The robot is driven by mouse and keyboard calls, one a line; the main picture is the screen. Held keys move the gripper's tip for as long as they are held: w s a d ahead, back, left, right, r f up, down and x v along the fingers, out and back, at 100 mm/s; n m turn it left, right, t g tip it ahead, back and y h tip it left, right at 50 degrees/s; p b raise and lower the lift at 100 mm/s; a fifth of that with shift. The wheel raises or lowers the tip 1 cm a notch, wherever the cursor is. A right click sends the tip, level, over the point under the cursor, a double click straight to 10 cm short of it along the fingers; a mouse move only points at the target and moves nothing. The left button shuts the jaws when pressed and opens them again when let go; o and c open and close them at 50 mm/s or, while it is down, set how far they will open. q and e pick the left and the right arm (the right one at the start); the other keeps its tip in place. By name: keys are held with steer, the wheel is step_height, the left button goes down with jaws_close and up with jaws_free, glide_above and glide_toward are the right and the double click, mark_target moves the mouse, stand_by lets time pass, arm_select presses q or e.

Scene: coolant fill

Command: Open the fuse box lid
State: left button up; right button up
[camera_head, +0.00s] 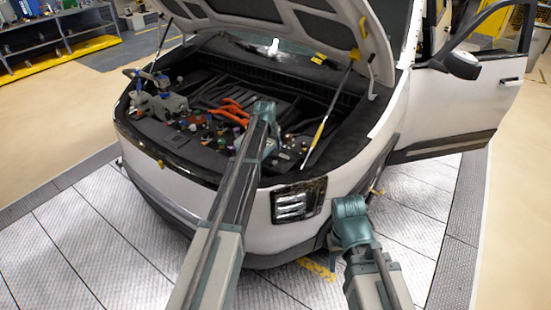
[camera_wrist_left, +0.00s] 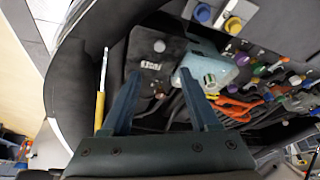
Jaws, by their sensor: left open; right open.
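The fuse box (camera_wrist_left: 150,66) shows in the left wrist view as a dark panel with small white lettering and a round pale knob near its far end. Its lid looks closed. My left gripper (camera_wrist_left: 146,62) is open and empty, its two teal fingers on either side of the panel in that picture. I cannot tell whether they touch it. In the head view my left arm reaches into the front bay, and its own links hide the fingers and most of the box. My right arm stands outside the bay by the headlight; its gripper does not show.
Orange-handled pliers (camera_head: 232,108) and several coloured caps lie left of my left arm. The raised hood (camera_head: 290,22) hangs overhead. A pale blue bracket (camera_wrist_left: 204,74) sits beside the fuse box.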

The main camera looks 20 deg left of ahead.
mark_target(275, 162)
arm_select(q)
steer(key=b+x, duration=1.2)
steer(key=x, duration=0.2)
steer(key=shift+b, duration=0.3)
steer(key=shift+s, duration=0.1)
steer(key=shift+r, duration=0.1)
jaws_close()
stand_by(0.8)
